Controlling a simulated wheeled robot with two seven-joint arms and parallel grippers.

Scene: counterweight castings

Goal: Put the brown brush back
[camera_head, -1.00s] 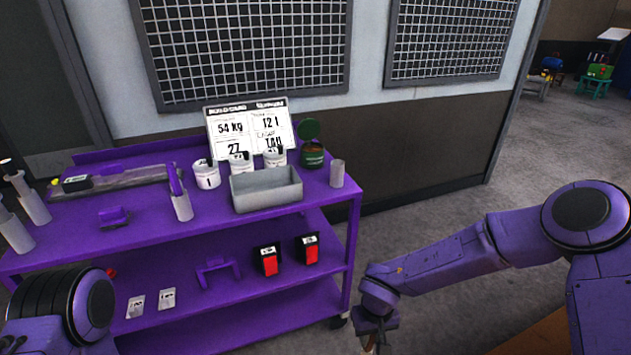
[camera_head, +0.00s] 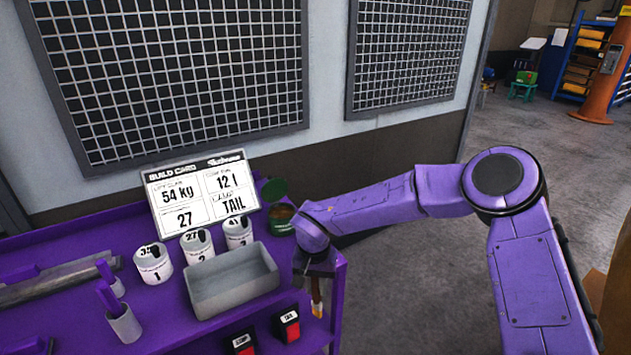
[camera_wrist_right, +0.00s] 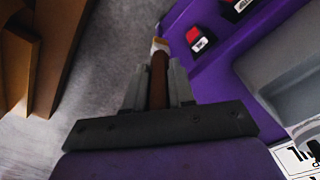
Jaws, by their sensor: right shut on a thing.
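My right gripper (camera_head: 316,272) hangs at the right end of the purple cart and is shut on the brown brush (camera_head: 317,296). In the right wrist view, the brush's brown handle (camera_wrist_right: 158,78) is between the two grey fingers, with a pale band and lighter tip pointing away. The brush hangs roughly upright, tip down, by the cart's right edge. The grey cup seen earlier at that corner is not visible now; my gripper and forearm cover that area. My left gripper is out of view.
A grey bin (camera_head: 232,282) stands left of my right gripper. Behind it are white numbered pots (camera_head: 197,246), an open green tin (camera_head: 281,220) and a build card (camera_head: 203,194). A grey holder with a purple tool (camera_head: 123,325) is further left. Two red-faced black boxes (camera_head: 288,326) sit on the lower shelf.

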